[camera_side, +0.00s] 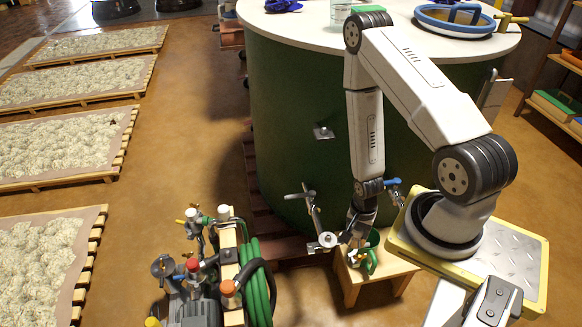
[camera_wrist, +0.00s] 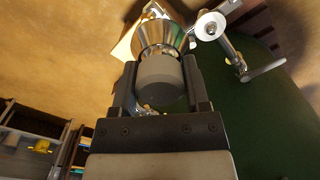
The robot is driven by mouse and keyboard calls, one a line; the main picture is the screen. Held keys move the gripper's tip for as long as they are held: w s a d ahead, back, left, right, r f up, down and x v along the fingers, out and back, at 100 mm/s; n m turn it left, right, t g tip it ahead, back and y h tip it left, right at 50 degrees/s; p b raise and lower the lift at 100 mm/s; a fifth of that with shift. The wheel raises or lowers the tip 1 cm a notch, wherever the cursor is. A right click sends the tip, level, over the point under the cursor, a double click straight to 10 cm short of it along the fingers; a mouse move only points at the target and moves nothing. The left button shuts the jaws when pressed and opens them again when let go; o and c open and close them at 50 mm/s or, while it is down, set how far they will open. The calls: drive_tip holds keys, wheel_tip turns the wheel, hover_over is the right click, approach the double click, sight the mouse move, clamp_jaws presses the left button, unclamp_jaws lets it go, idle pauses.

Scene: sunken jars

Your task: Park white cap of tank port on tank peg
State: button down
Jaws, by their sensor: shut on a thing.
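My gripper (camera_side: 357,238) points down beside the green tank (camera_side: 290,130), above a low wooden stool. In the wrist view my gripper (camera_wrist: 160,85) is shut on a rounded pale grey piece (camera_wrist: 162,82), which looks like the white cap, in shadow. A shiny metal cone-shaped part (camera_wrist: 160,38) lies just beyond it; I cannot tell whether the two touch. A metal pipe fitting with a round pale flange (camera_side: 327,240) stands left of my gripper; it also shows in the wrist view (camera_wrist: 210,25). A small metal bracket (camera_side: 322,132), possibly the tank peg, is on the tank wall.
A green can (camera_side: 372,262) stands on the wooden stool (camera_side: 372,275) under my gripper. A rig with coloured caps and a green hose (camera_side: 258,285) stands at the lower left. The floor (camera_side: 190,150) left of the tank is clear.

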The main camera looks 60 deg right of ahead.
drive_tip(key=w+a+r+n, duration=0.3)
drive_tip(key=w+r+n, duration=0.4)
drive_tip(key=w+r, duration=0.45)
drive_tip(key=w+a+r+n, duration=0.4)
drive_tip(key=w+r+n, duration=0.2)
drive_tip(key=w+r, duration=0.55)
drive_tip(key=d+m, duration=1.4)
drive_tip(key=d, duration=1.3)
drive_tip(key=shift+d+r+m, duration=0.25)
drive_tip(key=shift+d+m, duration=0.05)
drive_tip(key=shift+d, duration=0.05)
drive_tip(key=shift+w+f, duration=0.1)
drive_tip(key=shift+f, duration=2.35)
drive_tip(key=shift+a+f, duration=0.1)
